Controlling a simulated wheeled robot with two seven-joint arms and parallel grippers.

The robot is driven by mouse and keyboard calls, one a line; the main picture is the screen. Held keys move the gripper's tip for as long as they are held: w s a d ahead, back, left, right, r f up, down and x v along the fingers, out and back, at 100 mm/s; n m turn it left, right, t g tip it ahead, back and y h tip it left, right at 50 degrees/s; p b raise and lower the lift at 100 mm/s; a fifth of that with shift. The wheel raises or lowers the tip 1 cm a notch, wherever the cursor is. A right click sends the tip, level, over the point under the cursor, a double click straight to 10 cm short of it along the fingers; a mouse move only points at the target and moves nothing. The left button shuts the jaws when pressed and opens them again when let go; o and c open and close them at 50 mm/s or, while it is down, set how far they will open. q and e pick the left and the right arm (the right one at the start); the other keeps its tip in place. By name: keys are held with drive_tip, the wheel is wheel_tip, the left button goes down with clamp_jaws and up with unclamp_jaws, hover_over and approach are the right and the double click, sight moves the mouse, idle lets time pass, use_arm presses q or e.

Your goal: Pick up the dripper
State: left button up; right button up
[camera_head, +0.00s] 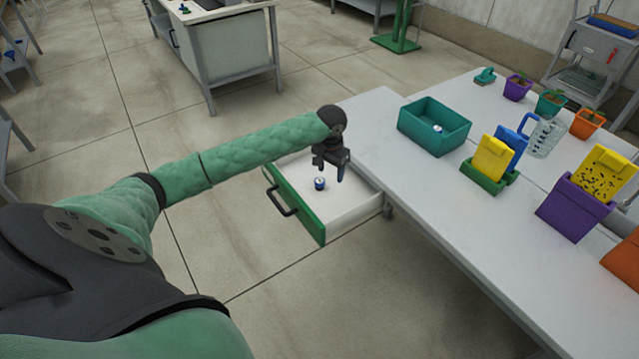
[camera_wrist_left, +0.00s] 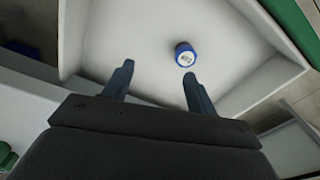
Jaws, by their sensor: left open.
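The dripper (camera_head: 320,184), a small blue piece with a white top, sits in the open white drawer (camera_head: 352,207) with a green front. It also shows in the left wrist view (camera_wrist_left: 185,54), ahead of the fingertips and a little right of the middle between them. My left gripper (camera_head: 331,176) is over the drawer, open and empty, close to the dripper and apart from it. Its two fingers (camera_wrist_left: 158,72) show spread in the left wrist view. My right gripper is not in view.
The white table (camera_head: 400,165) stands right of the drawer. On it are a teal bin (camera_head: 420,131) with a small blue and white piece (camera_head: 438,129) inside, a purple pot (camera_head: 575,208) and a green holder (camera_head: 482,179). The drawer's black handle (camera_head: 280,203) juts out. Open floor lies in front.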

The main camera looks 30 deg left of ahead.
sight(319, 181)
use_arm(q)
drive_tip(key=a, duration=0.2)
drive_tip(key=a+n, duration=0.1)
drive_tip(key=shift+w+a+r+g, duration=0.25)
drive_tip(key=shift+w+r+g, duration=0.05)
drive_tip(key=shift+r, duration=0.05)
drive_tip(key=shift+a+f, duration=0.15)
drive_tip(key=shift+a, duration=0.1)
drive_tip(key=shift+f, duration=0.3)
wheel_tip(319, 181, down, 2)
drive_tip(key=shift+p, duration=0.4)
drive_tip(key=f, duration=0.1)
drive_tip(key=f+p, duration=0.1)
drive_tip(key=f, duration=0.2)
drive_tip(key=shift+a+f, duration=0.25)
drive_tip(key=shift+f, duration=0.15)
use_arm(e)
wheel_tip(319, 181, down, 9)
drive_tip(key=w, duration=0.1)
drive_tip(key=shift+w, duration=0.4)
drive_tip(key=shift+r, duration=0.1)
use_arm(q)
drive_tip(key=c, duration=1)
